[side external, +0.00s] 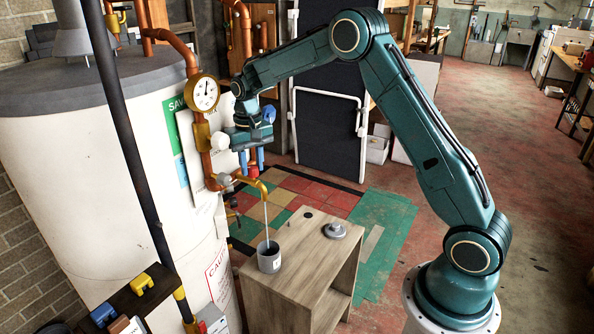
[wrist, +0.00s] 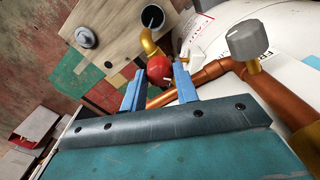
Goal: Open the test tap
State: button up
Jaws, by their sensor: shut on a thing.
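The test tap is a brass spout (side external: 252,183) on the copper pipe beside the white tank. It also shows in the wrist view (wrist: 149,42). A red round knob (wrist: 160,69) sits at the tap and shows below my fingers in the side view (side external: 253,171). My gripper (side external: 251,158) points down over it. A thin pale stream (side external: 266,212) runs from the spout to a grey cup (side external: 269,261) with a dark inside.
The cup stands on a wooden cabinet (side external: 308,260) with a grey lid (side external: 335,231). A pressure gauge (side external: 202,93) and copper pipes are close to my wrist. A grey knob (wrist: 249,40) sits on the pipe at right in the wrist view. The white tank (side external: 110,170) fills the left.

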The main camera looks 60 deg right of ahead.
aim_at(252, 167)
jog(key=o, duration=1)
jog(key=shift+r, duration=0.1)
notch_tip(252, 167, up, 14)
jog(key=shift+f, duration=0.15)
dwell(0.4)
